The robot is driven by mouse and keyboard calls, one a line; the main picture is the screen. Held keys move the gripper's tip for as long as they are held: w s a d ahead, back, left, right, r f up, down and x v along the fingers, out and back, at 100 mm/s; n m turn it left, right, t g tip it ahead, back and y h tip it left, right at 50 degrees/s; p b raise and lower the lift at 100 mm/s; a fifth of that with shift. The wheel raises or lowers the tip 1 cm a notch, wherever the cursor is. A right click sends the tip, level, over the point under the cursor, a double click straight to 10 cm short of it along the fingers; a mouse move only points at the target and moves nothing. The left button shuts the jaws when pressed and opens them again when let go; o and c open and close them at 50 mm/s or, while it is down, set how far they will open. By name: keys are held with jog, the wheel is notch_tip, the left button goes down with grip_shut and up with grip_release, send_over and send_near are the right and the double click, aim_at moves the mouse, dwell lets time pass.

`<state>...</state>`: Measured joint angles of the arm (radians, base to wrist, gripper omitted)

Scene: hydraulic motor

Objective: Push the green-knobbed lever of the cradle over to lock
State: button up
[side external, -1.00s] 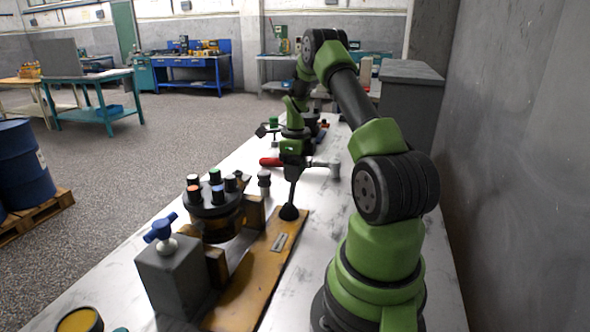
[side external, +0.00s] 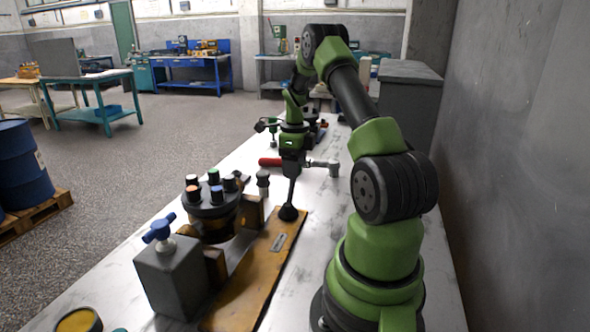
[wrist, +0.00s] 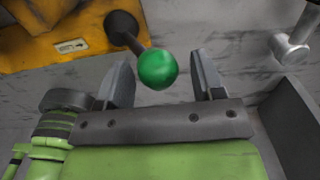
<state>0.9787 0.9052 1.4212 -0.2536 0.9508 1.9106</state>
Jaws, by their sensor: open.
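The cradle's yellow-orange base plate (side external: 252,285) lies along the bench, with a small label plate on it. The lever (side external: 291,194) rises from a dark round pivot at the plate's far end and looks nearly upright. Its green knob (wrist: 157,68) shows in the wrist view, but my gripper hides it in the side view. My gripper (wrist: 164,74) is open, with one finger on each side of the knob and a visible gap to both. In the side view my gripper (side external: 293,165) points down over the lever's top.
The dark motor body (side external: 212,212) with coloured caps sits in the cradle, left of the lever. A grey block (side external: 172,275) with a blue handle stands nearer. A red-handled hammer (side external: 334,169) lies beyond the lever; its head is also in the wrist view (wrist: 292,45).

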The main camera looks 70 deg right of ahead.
jog(key=shift+r, duration=2.25)
jog(key=shift+w+a+r, duration=0.1)
jog(key=shift+a, duration=0.05)
jog(key=w+a+r+n+t, duration=0.2)
jog(key=a+r+n, duration=0.5)
jog(key=a+n, duration=0.15)
jog(key=w+a+r+n+t, duration=0.2)
jog(key=a+r+n, duration=0.5)
jog(key=a, duration=0.3)
jog(key=s+a+r+n+t+y, duration=0.2)
jog(key=s+a+n+t, duration=0.1)
jog(key=s+a+n, duration=0.8)
jog(key=a+n, duration=0.4)
jog(key=n, duration=0.1)
jog(key=shift+a, duration=0.35)
